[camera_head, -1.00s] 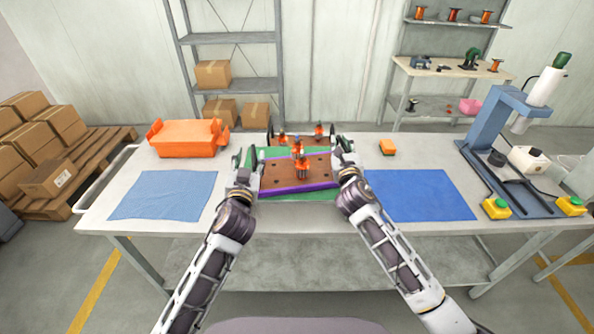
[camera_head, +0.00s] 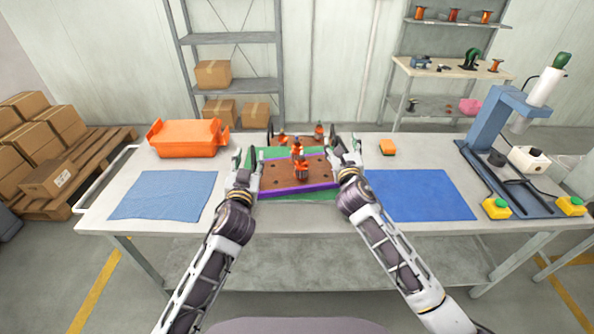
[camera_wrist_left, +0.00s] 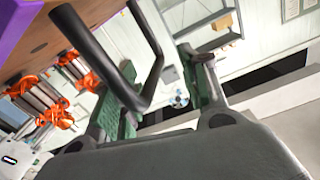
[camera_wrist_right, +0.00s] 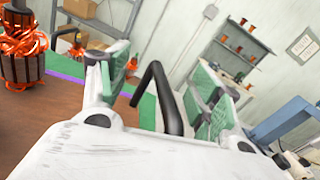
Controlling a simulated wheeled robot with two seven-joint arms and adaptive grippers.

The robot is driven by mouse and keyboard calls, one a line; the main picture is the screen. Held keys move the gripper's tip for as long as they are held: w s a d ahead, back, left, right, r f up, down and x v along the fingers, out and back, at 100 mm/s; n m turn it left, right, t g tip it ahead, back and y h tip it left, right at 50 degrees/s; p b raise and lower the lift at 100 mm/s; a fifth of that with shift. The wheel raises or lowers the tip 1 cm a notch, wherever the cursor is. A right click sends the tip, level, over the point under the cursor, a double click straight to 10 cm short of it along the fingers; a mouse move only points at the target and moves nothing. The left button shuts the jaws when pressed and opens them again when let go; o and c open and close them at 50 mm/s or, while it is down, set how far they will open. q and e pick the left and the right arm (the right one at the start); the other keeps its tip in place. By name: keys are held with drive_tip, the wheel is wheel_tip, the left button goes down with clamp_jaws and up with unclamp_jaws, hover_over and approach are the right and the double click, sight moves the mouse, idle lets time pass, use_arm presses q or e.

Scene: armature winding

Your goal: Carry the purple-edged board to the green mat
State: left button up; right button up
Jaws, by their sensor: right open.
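The purple-edged board (camera_head: 283,187), brown on top, lies over the green mat (camera_head: 312,197). A strip of mat shows along its front and back edges. Orange-wound armatures (camera_head: 304,170) stand on the board. My left gripper (camera_head: 243,163) is at the board's left end, open, with its green-padded fingers apart near a black handle (camera_wrist_left: 152,65). My right gripper (camera_head: 345,154) is at the right end, open, with the other black handle (camera_wrist_right: 163,95) between its spread fingers. Neither gripper looks closed on a handle. The board hides most of the mat.
A light blue mat (camera_head: 165,195) lies left and a darker blue mat (camera_head: 420,195) right on the table.

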drive_tip(key=shift+s, duration=0.15)
drive_tip(key=s, duration=1.1)
drive_tip(key=shift+s, duration=0.35)
drive_tip(key=shift+d, duration=0.1)
use_arm(q)
drive_tip(key=o, duration=0.5)
use_arm(e)
drive_tip(key=o, duration=0.5)
drive_tip(key=shift+c, duration=0.2)
use_arm(q)
drive_tip(key=s, duration=0.6)
drive_tip(key=shift+b, duration=0.35)
use_arm(e)
drive_tip(key=shift+f, duration=0.3)
idle(1.3)
use_arm(q)
drive_tip(key=shift+r, duration=0.15)
use_arm(e)
drive_tip(key=shift+r, duration=0.1)
